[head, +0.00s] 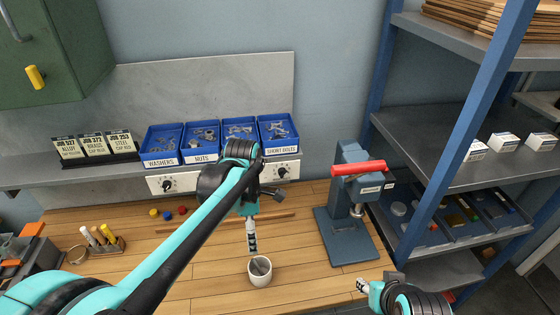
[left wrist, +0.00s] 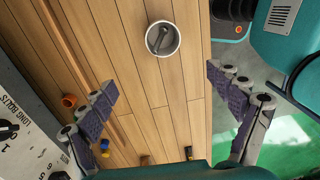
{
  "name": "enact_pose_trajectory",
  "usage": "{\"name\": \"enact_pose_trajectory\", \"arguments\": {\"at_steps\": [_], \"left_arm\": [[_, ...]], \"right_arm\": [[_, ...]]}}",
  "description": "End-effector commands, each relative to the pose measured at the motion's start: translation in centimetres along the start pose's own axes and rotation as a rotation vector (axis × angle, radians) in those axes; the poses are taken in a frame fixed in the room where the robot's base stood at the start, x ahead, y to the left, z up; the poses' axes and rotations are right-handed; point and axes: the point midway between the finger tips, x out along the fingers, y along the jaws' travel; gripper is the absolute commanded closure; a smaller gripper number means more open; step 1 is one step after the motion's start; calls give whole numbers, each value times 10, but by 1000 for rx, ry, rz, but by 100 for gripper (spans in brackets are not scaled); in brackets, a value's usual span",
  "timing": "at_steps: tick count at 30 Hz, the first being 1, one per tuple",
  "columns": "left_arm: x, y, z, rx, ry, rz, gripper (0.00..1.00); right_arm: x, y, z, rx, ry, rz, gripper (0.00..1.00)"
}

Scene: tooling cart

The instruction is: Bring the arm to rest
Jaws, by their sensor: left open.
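My left arm reaches in from the left in the head view. Its gripper (head: 251,238) points down over the wooden bench, just behind and above a small white cup (head: 260,278). In the left wrist view, the left gripper (left wrist: 160,84) has its fingers wide apart with nothing between them. The cup (left wrist: 149,40) stands upright beyond the fingertips, apart from them, with a grey metal piece (left wrist: 163,38) inside. My right gripper (head: 362,287) is at the lower right of the head view, partly seen; its opening is unclear.
A blue press (head: 335,238) with a red handle stands right of the cup. Blue bins (head: 161,146) line the back shelf. A blue-framed shelf rack (head: 440,130) stands at right.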

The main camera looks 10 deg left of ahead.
Motion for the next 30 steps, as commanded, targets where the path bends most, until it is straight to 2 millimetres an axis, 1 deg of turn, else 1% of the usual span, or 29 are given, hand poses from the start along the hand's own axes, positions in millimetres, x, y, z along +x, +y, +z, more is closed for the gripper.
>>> {"name": "enact_pose_trajectory", "arguments": {"at_steps": [4,7,8,11,12,14,15,18,21,25,27,30], "left_arm": [[1,-4,-3,42,-5,15,9],[4,-13,-10,181,-17,67,9],[6,-17,-14,245,-19,91,9],[14,-34,-27,509,-12,195,9],[19,-41,-32,627,1,243,9],[26,-51,-41,804,33,314,9],[32,-58,-46,921,62,358,9],[47,-72,-57,1200,159,463,9],[62,-84,-66,1437,274,541,9],[77,-93,-74,1649,406,598,9],[81,-95,-76,1717,454,612,9],[83,-96,-77,1766,490,620,9]], "right_arm": [[2,0,2,0,0,0,60],[8,0,6,0,0,0,60],[11,0,8,0,0,0,60],[21,0,15,0,0,0,60],[25,0,18,0,0,0,60],[31,0,22,0,0,0,60],[35,0,25,0,0,0,60],[44,0,31,0,0,0,60],[51,0,36,0,0,0,60],[57,0,40,0,0,0,60],[58,0,42,0,0,0,60],[58,0,42,0,0,0,60]]}}
